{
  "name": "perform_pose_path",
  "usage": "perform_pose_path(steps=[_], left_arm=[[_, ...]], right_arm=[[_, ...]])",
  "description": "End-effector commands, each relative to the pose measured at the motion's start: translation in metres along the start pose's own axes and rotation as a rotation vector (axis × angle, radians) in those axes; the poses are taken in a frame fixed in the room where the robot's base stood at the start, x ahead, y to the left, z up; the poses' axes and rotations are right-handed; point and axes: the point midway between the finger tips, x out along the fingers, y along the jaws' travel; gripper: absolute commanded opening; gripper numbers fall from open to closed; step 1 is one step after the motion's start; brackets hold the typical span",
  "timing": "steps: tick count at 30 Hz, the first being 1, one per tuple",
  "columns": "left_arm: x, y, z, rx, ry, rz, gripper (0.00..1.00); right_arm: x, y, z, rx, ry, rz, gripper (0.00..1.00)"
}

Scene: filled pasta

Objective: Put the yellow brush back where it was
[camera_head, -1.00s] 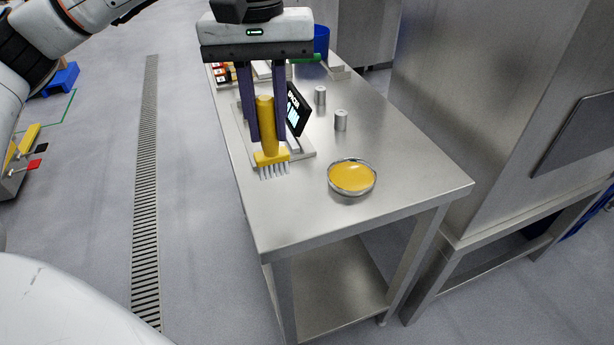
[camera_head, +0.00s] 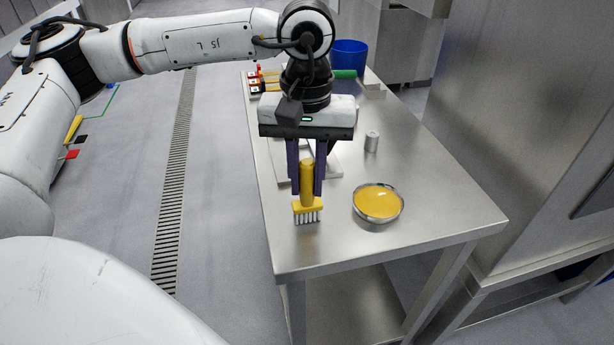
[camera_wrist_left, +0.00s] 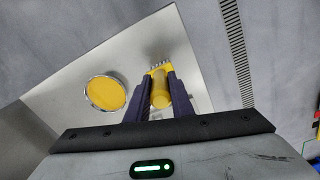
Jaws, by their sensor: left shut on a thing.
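The yellow brush (camera_head: 307,187) hangs upright with its pale bristles down, held between the dark fingers of my left gripper (camera_head: 306,176). The gripper is shut on its handle. The bristles appear above or close to the steel tabletop; I cannot tell whether they touch. In the left wrist view the brush (camera_wrist_left: 160,92) shows between the fingers, bristles pointing away. A round metal bowl (camera_head: 378,204) with yellow liquid sits to the right of the brush. My right gripper is not in view.
The steel table (camera_head: 440,214) has free room at its front and right. A small metal cylinder (camera_head: 371,142) stands behind the bowl. At the back are a blue container (camera_head: 349,55) and a rack with red-marked, yellow-handled items (camera_head: 256,80). A pale flat device is partly hidden behind my gripper.

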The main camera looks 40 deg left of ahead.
Motion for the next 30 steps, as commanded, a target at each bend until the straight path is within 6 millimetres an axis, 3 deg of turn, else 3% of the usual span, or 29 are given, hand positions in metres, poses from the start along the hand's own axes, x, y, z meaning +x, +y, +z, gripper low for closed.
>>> perform_pose_path(steps=[8,9,12,24,30], left_arm=[[0.004,0.0,0.0,0.0,-0.001,0.0,0.0],[0.003,0.0,0.0,0.0,-0.001,0.0,0.26],[0.003,0.0,0.0,0.0,-0.001,0.0,0.39],[-0.006,0.001,0.0,0.0,0.001,0.002,0.39],[-0.043,0.001,-0.001,0.0,0.003,0.004,0.39]], right_arm=[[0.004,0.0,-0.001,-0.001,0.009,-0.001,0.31],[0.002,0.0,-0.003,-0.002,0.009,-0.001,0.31],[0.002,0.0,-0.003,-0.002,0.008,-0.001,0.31],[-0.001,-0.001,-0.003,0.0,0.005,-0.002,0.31],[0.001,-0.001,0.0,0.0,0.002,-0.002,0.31]])
